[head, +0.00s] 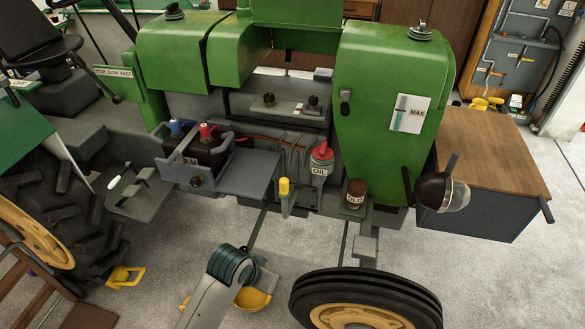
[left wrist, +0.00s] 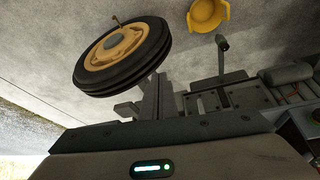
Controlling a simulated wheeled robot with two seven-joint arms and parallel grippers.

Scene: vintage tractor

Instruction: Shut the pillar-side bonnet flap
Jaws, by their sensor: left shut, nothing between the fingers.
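The green tractor's bonnet (head: 385,90) has an open gap in its middle, and the engine (head: 290,105) shows through it. A green panel (head: 295,12) stands up behind the gap, cut off by the top edge; it looks like a raised flap. Another green panel (head: 235,50) adjoins the rear cowl. I cannot tell which is the pillar-side flap. In the left wrist view, the body of my left gripper fills the bottom and its shut, empty fingers (left wrist: 157,95) appear against the front axle area. The head view shows no gripper, only a link of my arm at the bottom.
A wood-topped box (head: 490,150) stands at right.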

